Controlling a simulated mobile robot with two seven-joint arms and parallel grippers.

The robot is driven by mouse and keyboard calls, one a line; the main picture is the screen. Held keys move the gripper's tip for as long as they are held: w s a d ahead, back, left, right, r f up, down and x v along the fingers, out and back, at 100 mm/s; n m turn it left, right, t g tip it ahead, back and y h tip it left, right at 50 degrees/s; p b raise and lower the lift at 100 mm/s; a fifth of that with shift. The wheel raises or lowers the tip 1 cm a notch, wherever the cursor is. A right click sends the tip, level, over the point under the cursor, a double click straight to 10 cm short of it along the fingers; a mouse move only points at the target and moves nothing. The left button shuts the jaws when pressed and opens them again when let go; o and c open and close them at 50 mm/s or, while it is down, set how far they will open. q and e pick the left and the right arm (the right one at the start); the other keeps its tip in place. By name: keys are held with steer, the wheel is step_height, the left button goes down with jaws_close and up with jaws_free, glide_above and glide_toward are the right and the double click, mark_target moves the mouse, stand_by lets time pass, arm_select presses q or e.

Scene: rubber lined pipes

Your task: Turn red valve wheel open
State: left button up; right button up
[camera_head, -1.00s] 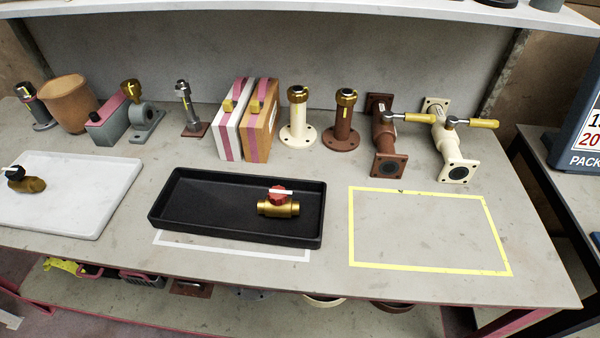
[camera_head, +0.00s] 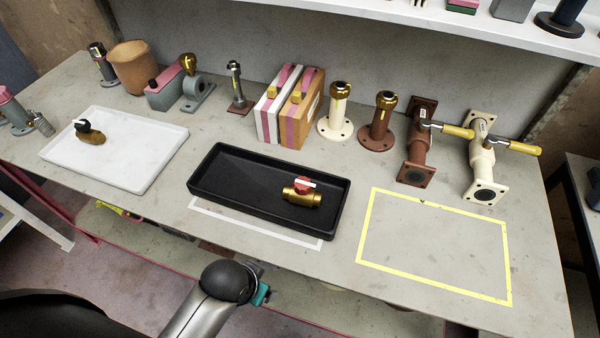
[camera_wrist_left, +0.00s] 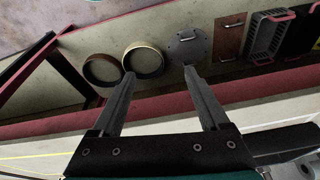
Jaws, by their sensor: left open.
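A brass valve (camera_head: 302,197) with a small red wheel (camera_head: 303,185) that has a white bar across it lies in the right part of a black tray (camera_head: 215,188). In the head view my left arm comes in from the bottom left, below the tray and apart from it; its gripper fingers are hidden there. In the left wrist view my left gripper (camera_wrist_left: 159,77) is open and empty, with its fingers over the lower shelf region. The valve does not show in that view. My right gripper is not in view.
A white board (camera_head: 150,175) at left holds a brass valve with a black knob (camera_head: 90,132). Flanged pipes (camera_head: 416,145) and boxes (camera_head: 290,105) line the back. The yellow-taped area (camera_head: 365,225) is empty. Below the bench, the shelf holds rings (camera_wrist_left: 143,60) and plates.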

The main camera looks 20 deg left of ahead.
arm_select(q)
steer(key=w+d+r+m+t+p, duration=0.15)
steer(key=w+r+t, duration=0.45)
steer(key=r, duration=0.6)
steer(key=w+r+m+t, duration=0.35)
steer(key=w+r, duration=0.45)
steer(key=r, duration=0.3)
steer(key=w+d+r+m+t+p, duration=0.15)
steer(key=w+r+t, duration=0.45)
steer(key=r, duration=0.6)
steer(key=s+d+r+m+g+h+b, duration=0.1)
steer(key=s+d+r+m+g+h, duration=0.15)
steer(key=d+r+m+h, duration=0.55)
steer(key=s+d+r+m+g+h, duration=0.1)
steer(key=d+r+m+g+h, duration=0.2)
steer(key=d+m+h, duration=0.85)
steer(key=m+g+y, duration=1)
steer(key=m+y, duration=0.7)
glide_toward(302, 182)
steer(key=shift+h, duration=0.25)
steer(key=x, duration=0.8)
steer(key=shift+a+f, duration=0.1)
steer(key=shift+f, duration=0.35)
